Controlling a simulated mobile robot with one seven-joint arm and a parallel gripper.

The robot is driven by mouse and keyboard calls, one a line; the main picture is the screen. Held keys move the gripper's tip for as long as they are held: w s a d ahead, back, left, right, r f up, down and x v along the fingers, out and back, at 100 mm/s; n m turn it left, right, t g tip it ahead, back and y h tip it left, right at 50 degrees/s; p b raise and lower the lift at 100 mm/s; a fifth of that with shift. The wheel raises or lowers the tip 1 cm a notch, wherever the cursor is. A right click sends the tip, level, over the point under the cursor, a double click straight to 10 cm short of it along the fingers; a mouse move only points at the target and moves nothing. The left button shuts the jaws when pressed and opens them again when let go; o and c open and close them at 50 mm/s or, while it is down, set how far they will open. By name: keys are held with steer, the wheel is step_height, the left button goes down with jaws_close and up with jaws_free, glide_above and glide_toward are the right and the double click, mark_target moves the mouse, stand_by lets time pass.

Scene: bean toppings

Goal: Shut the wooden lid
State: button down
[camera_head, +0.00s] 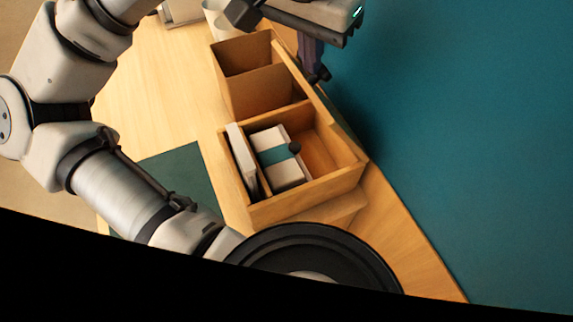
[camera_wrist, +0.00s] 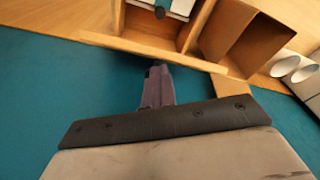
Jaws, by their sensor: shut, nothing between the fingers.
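A wooden box (camera_head: 307,190) with an uncovered front section stands on the table; in the wrist view (camera_wrist: 117,18) it is at the top. A thin wooden strip runs along the box's right side in the head view (camera_head: 328,112) and across the wrist view (camera_wrist: 150,50). It looks like the edge of the raised lid, but I cannot be sure. My gripper (camera_head: 320,74) is shut and empty at the outer side of this strip, near its far end. In the wrist view its fingertips (camera_wrist: 160,72) are close to the strip; contact is unclear.
The front section holds a white block with a teal band (camera_head: 272,145) and upright white pieces (camera_head: 240,155). A wooden bin (camera_head: 262,88) adjoins it. White cups (camera_wrist: 290,65) stand beyond. A teal surface (camera_head: 460,130) fills the right. Bare table (camera_head: 155,90) lies left.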

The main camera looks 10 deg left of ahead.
steer(key=s+a+f, duration=0.3)
steer(key=a, duration=0.1)
steer(key=shift+a, duration=0.15)
stand_by(0.9)
steer(key=shift+w, duration=0.1)
step_height(320, 180, up, 10)
steer(key=p, duration=0.7)
steer(key=shift+p, duration=0.4)
steer(key=shift+a, duration=0.1)
